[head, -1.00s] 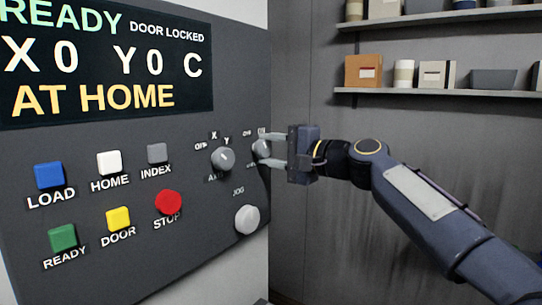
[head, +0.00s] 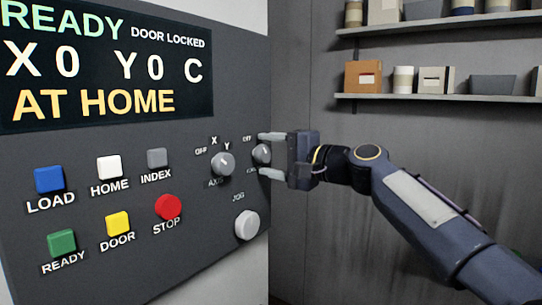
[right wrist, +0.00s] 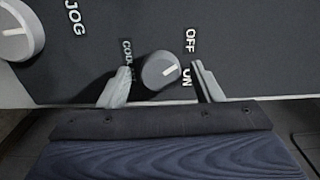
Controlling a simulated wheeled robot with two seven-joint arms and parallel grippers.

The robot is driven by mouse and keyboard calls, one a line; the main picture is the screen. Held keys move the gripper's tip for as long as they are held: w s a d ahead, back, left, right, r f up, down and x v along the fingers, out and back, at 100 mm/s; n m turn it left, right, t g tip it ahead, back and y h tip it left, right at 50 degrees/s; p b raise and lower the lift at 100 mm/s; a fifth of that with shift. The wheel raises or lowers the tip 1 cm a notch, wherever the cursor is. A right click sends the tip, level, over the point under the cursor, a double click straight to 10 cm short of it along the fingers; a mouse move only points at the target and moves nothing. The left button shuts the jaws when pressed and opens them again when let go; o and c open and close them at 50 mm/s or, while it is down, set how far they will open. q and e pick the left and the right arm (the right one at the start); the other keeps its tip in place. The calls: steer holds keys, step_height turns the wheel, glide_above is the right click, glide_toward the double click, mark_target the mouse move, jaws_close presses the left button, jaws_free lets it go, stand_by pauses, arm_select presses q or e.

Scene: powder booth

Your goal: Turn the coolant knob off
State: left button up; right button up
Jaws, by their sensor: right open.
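The coolant knob (head: 261,153) is a round grey dial with a white mark, at the right edge of the dark control panel (head: 130,205). In the right wrist view the knob (right wrist: 160,71) has the labels OFF and ON on its right side and COOLANT, partly covered, on its left. Its mark points right, between OFF and ON and closer to ON. My right gripper (head: 269,155) is open, with one finger on each side of the knob. In the right wrist view the fingers (right wrist: 161,86) show gaps to the knob. My left gripper is not in view.
The axis knob (head: 222,164) sits just left of the coolant knob, and the jog knob (head: 247,225) is below. A red STOP button (head: 168,207) and several coloured buttons are further left. Shelves (head: 440,97) with boxes and pots hang on the back wall.

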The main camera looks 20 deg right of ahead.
steer(key=b+v, duration=0.2)
steer(key=v, duration=0.5)
steer(key=shift+s+d, duration=0.25)
steer(key=shift+s, duration=0.1)
steer(key=s+f+n+g+h, duration=0.2)
steer(key=s+f+g, duration=0.1)
steer(key=s+f, duration=0.6)
steer(key=s+a+f+n+g+h, duration=0.1)
steer(key=s+f+n+g+h, duration=0.1)
steer(key=s+f, duration=0.8)
steer(key=s+f+n+g+h, duration=0.3)
steer(key=s+f, duration=0.7)
steer(key=f, duration=1.2)
steer(key=shift+s+a+f+n+g, duration=0.15)
steer(key=shift+s+a+n+g, duration=0.15)
steer(key=shift+n, duration=0.4)
